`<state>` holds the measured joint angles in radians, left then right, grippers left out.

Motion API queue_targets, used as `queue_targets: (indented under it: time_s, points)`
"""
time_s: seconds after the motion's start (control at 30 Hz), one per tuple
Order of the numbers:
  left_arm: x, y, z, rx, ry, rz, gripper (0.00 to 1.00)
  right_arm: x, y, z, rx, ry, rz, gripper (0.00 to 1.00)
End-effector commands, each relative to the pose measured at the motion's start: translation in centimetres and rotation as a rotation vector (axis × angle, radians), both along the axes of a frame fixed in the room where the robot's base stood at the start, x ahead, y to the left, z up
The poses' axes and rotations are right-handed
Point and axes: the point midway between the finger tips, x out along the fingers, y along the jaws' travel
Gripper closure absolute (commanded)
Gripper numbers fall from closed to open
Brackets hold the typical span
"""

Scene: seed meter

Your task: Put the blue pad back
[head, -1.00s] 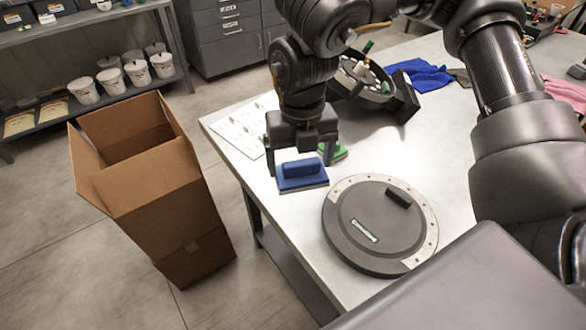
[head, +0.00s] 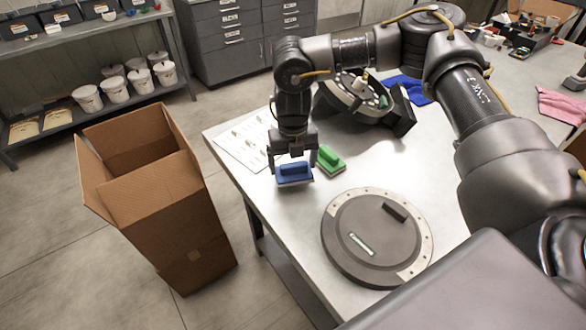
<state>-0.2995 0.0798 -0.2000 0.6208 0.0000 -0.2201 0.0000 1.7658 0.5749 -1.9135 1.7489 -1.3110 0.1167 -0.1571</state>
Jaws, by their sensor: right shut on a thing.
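The blue pad (head: 294,174) is a small flat block with a raised handle, near the left edge of the metal table. My right gripper (head: 293,155) points down over it and is shut on its handle. Whether the pad touches the table or hangs just above it is hard to tell. A green pad (head: 331,160) of similar shape lies on the table just right of the blue one. My left gripper is not in view.
A round dark disc (head: 375,240) lies on the table (head: 455,212) in front. A tilted round device (head: 357,97) stands behind, beside a blue cloth (head: 410,88). A printed sheet (head: 243,140) lies at the left edge. An open cardboard box (head: 160,215) stands on the floor.

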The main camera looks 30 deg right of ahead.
Motion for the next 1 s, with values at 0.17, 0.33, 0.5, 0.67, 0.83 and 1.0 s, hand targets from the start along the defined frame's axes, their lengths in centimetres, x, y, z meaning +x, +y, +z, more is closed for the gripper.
queue_targets:
  time_s: [0.17,0.33,0.5,0.67,0.83,1.0]
  points:
    - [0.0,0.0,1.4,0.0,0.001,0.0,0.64,0.0,-0.1,-2.2,-0.001,0.003,0.0,0.35]
    - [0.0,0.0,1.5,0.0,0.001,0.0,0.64,0.0,0.0,-3.2,0.0,0.001,0.0,0.38]
    - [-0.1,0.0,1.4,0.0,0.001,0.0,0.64,0.0,0.0,-3.2,0.0,0.002,0.0,0.07]
    - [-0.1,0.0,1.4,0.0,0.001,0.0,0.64,0.0,0.0,-3.2,0.0,0.002,0.0,0.0]
    - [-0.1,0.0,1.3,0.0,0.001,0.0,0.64,0.0,0.0,-2.9,0.0,0.001,0.0,0.0]
    - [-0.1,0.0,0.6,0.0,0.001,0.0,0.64,0.1,0.0,-0.9,0.001,-0.002,-0.001,0.0]
